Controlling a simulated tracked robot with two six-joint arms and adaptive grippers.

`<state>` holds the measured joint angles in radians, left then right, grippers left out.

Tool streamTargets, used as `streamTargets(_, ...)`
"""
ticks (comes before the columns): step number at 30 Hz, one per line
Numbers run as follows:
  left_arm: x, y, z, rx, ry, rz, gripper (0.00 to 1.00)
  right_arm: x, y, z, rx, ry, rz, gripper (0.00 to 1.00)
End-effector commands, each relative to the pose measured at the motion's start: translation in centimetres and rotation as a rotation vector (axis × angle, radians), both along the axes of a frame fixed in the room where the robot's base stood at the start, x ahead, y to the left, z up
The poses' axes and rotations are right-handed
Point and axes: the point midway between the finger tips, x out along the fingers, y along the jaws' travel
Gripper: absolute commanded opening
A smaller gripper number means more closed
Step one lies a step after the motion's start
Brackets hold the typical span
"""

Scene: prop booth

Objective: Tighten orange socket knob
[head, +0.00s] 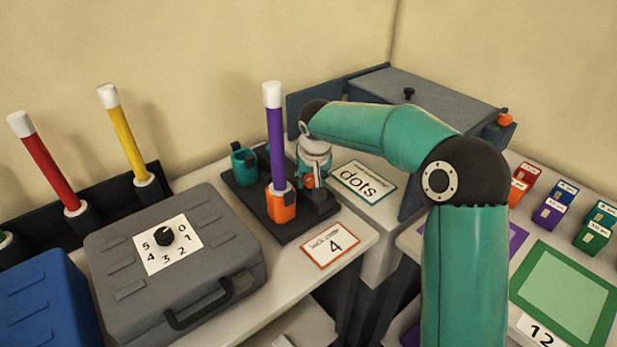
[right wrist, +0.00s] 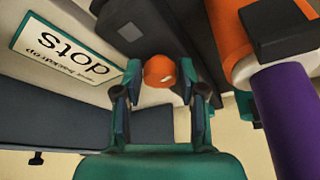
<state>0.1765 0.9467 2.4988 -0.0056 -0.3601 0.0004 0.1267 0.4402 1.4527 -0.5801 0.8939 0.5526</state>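The orange socket (head: 281,206) stands on a dark base plate and holds an upright purple stick with a white top (head: 275,130). In the right wrist view the socket (right wrist: 276,22) and the purple stick (right wrist: 290,115) are at the right. A round orange knob (right wrist: 160,71) shows between the fingertips of my right gripper (right wrist: 160,80). The fingers are apart, with a small gap on each side of the knob; I cannot tell how deep it lies between them. In the head view my right gripper (head: 310,182) is beside the socket, partly hiding the knob. My left gripper is not in view.
A teal cup-like socket (head: 244,165) is behind the orange one. A grey case with a numbered dial (head: 165,236) lies to the left. Cards reading "dots" (head: 362,182) and "4" (head: 331,244) lie near the plate. A grey box (head: 440,95) stands behind my right arm.

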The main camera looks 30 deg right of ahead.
Motion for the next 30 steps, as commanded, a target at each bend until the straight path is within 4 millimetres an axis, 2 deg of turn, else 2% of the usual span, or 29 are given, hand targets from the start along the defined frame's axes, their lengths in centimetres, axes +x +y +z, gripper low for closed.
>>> streamTargets(3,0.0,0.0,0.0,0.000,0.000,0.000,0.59,0.1,-0.1,0.2,-0.002,-0.006,0.000,0.59)
streamTargets(14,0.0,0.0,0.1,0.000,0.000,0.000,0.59,0.1,-0.1,0.8,-0.003,-0.014,0.000,0.59)
streamTargets(20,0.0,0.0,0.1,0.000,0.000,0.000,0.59,-0.7,0.4,3.2,-0.004,-0.017,0.001,0.59)
streamTargets(30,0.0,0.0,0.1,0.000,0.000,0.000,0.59,-3.0,1.5,9.2,-0.003,-0.014,0.002,0.59)
